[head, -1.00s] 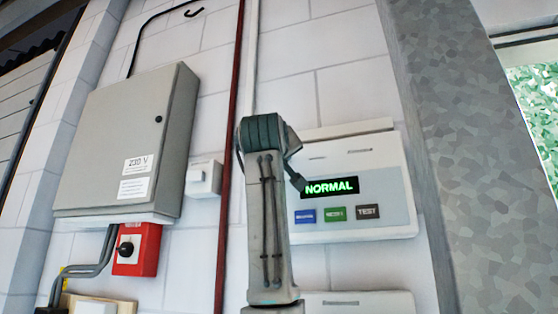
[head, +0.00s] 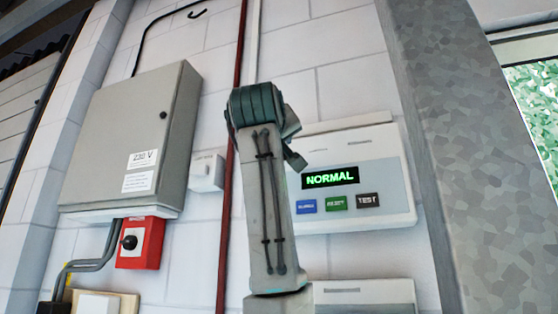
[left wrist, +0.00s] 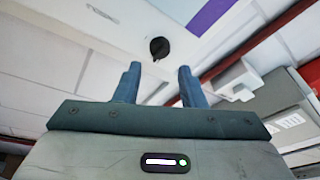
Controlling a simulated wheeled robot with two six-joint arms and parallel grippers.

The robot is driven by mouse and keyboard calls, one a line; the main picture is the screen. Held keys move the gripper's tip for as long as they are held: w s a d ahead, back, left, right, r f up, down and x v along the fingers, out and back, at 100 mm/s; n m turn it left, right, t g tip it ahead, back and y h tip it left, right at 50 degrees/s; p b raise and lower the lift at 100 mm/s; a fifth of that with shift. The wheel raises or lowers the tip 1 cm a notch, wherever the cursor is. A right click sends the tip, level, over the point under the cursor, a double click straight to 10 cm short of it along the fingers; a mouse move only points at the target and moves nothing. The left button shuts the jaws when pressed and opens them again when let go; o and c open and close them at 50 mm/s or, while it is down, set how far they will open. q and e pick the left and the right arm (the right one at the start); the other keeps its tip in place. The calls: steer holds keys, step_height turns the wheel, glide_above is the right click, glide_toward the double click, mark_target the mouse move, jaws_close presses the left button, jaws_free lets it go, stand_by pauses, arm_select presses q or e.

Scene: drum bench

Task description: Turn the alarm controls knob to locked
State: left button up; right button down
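A black round knob (left wrist: 160,48) on a white surface shows in the left wrist view. My left gripper (left wrist: 158,68) is open, its two blue-grey fingers pointing toward the knob. The knob appears just beyond the fingertips, centred between them; nothing is held, and I cannot tell the exact gap. In the head view a white alarm panel (head: 385,170) has a display (head: 330,177) reading NORMAL in green. My arm stands in front of its left side; this knob and the gripper's fingertips are not clear there. The knob's setting is unreadable. My right gripper is not in view.
Left of the arm are a grey 230 V cabinet (head: 125,120), a red box (head: 143,243) with another black knob, a small white box (head: 207,171) and a red pipe (head: 233,60). Another panel (head: 375,293) lies below. A grey column (head: 465,160) stands right.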

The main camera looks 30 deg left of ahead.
arm_select(q)
steer(key=b+v, duration=0.1)
steer(key=v, duration=0.3)
steer(key=shift+s+d, duration=0.1)
steer(key=shift+s, duration=0.1)
stand_by(0.3)
